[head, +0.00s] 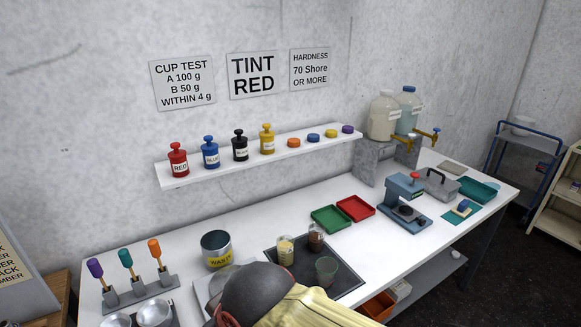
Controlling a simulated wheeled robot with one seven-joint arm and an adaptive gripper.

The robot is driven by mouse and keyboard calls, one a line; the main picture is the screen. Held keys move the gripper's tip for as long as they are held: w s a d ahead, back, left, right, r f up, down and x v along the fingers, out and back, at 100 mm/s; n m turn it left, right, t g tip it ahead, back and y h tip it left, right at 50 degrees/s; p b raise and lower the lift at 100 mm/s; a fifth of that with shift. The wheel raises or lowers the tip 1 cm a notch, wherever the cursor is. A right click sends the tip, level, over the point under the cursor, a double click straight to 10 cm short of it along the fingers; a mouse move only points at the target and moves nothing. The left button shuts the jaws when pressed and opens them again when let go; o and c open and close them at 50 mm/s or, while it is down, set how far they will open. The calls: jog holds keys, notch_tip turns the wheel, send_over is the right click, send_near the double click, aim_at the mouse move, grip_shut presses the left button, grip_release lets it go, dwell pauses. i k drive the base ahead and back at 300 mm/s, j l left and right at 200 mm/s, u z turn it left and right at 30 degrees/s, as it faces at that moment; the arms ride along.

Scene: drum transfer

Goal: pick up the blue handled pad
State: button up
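The blue handled pad (463,206) appears to be the small block with a blue top and a paler base, at the right end of the white bench. It sits on a flat teal mat (451,215) near the bench's front edge. It is small in the head view, so the shape of its handle is hard to make out. My gripper's fingers do not show.
A blue-grey press (404,205) stands left of the pad. A grey handled box (437,186) and a teal tray (479,189) lie behind it. Red (356,208) and green (331,219) trays, a dark mat (345,279) with cups, and a waste can (216,249) stand farther left.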

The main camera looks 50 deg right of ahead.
aim_at(462, 209)
jog(key=z, duration=2.95)
